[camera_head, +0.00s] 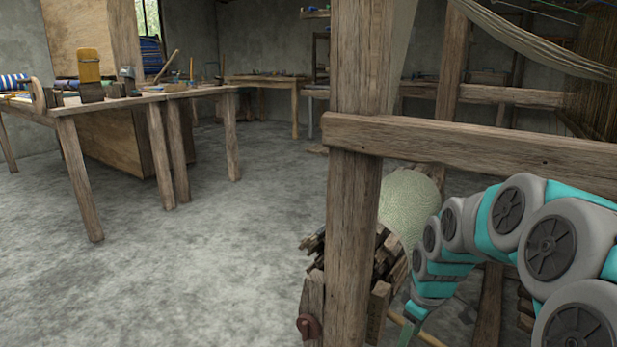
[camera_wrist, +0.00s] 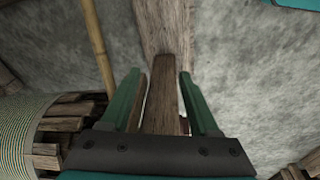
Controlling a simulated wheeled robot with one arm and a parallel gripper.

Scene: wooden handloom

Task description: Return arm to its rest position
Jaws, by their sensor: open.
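My gripper (camera_wrist: 160,73) shows in the wrist view with its two green fingers apart. A wooden piece (camera_wrist: 164,95) of the loom shows between the fingers; I cannot tell whether they touch it. In the head view my teal and grey arm (camera_head: 508,210) arches from the lower right over to the left and down. The fingertips cannot be made out clearly there.
A pale patterned cloth roll (camera_head: 408,205) and stacked wooden slats (camera_head: 388,262) sit close beside the arm's end. The roll also shows in the wrist view (camera_wrist: 18,130), near a bamboo pole (camera_wrist: 98,45). Worktables (camera_head: 150,97) stand at left; the floor between is clear.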

